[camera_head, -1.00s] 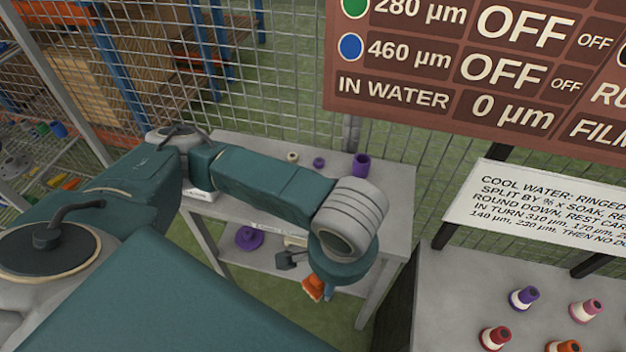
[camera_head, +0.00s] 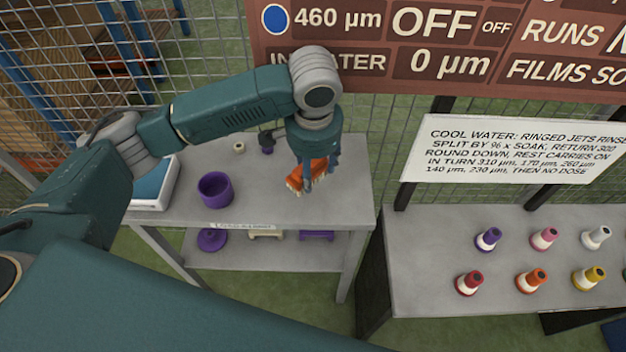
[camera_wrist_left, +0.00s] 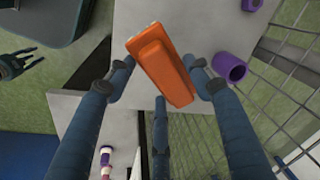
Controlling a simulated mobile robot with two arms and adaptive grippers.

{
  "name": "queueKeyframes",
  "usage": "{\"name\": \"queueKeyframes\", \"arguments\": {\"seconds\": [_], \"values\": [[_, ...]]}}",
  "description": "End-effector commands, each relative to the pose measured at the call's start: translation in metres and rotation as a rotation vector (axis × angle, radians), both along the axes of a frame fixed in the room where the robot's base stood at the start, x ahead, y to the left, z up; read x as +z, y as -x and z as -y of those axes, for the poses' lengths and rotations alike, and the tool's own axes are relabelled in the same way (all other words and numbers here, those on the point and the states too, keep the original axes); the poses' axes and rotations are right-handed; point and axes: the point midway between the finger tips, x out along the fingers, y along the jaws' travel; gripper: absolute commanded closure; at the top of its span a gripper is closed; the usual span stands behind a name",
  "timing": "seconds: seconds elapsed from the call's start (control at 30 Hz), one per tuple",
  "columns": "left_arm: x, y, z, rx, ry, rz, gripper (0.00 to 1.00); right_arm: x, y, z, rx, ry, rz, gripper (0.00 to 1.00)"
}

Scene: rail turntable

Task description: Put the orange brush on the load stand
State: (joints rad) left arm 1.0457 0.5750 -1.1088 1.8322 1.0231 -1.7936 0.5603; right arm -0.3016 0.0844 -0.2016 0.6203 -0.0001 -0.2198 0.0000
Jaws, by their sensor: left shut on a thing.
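The orange brush (camera_head: 308,174) with pale bristles is held in my left gripper (camera_head: 318,176), over the right part of a grey two-level stand (camera_head: 262,205). The bristles point down; I cannot tell whether they touch the top. The stand has a front label too small to read. In the left wrist view the brush (camera_wrist_left: 165,70) sits between the fingers of my left gripper (camera_wrist_left: 160,78). My right gripper (camera_wrist_left: 20,62) shows small at the left of that view, its fingers spread, apart from the stand.
A purple cup (camera_head: 215,190), a small cream piece (camera_head: 239,147) and a white-and-blue device (camera_head: 152,185) stand on the same top. A purple cylinder (camera_wrist_left: 229,67) is near the brush. Right, another table (camera_head: 420,255) holds several coloured cones. Wire mesh stands behind.

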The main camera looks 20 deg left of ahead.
Motion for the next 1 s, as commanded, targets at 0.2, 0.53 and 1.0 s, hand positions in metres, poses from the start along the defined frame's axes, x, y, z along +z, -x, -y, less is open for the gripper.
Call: {"name": "queueKeyframes", "arguments": {"seconds": [0.2,0.53,1.0], "values": [[-0.02,-0.002,0.0,-0.001,-0.001,-0.001,0.7,0.004,-0.002,-0.005,-0.001,-0.006,0.003,0.64],[-0.064,-0.004,-0.001,0.001,-0.001,0.0,0.7,0.013,-0.002,-0.008,-0.003,-0.009,0.003,0.64],[-0.073,-0.009,-0.003,-0.001,0.0,0.0,0.41,0.014,-0.002,-0.003,-0.004,-0.003,0.002,0.64]]}}
